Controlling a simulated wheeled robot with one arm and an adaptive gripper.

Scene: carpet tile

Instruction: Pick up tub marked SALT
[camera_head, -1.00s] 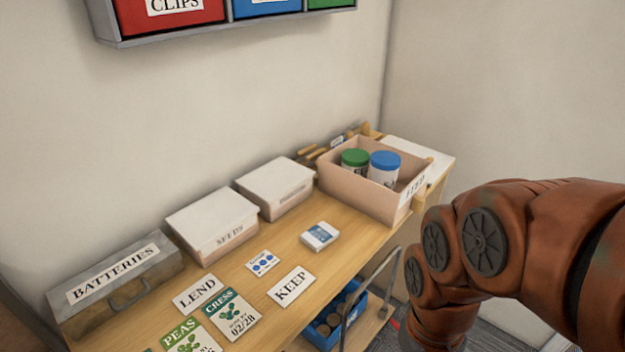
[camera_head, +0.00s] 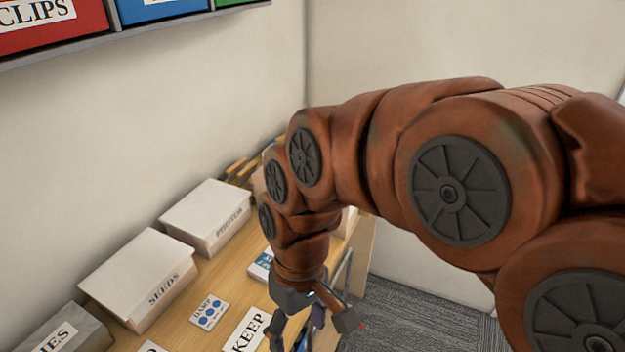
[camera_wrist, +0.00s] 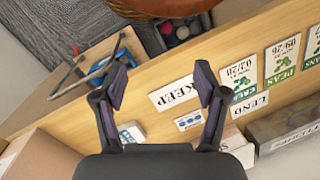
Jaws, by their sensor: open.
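No tub marked SALT can be read in any view. A second ago a green-lidded tub and a blue-lidded tub stood in the pinkish open box at the bench's far end; now my arm hides them in the head view. A sliver of that box (camera_head: 347,221) shows past my arm, and what looks like its side shows at lower left in the wrist view (camera_wrist: 38,156). My gripper (camera_head: 312,328) hangs over the bench's front edge, pointing down. In the wrist view its fingers (camera_wrist: 161,83) are wide apart with nothing between them.
On the wooden bench (camera_head: 215,275) stand a SEEDS box (camera_head: 150,285), another white-lidded box (camera_head: 210,215) and a grey BATTERIES case (camera_wrist: 285,130). A KEEP card (camera_wrist: 175,93) lies below my fingers. A blue container (camera_wrist: 107,70) sits low beside the bench. A shelf (camera_head: 110,40) hangs above.

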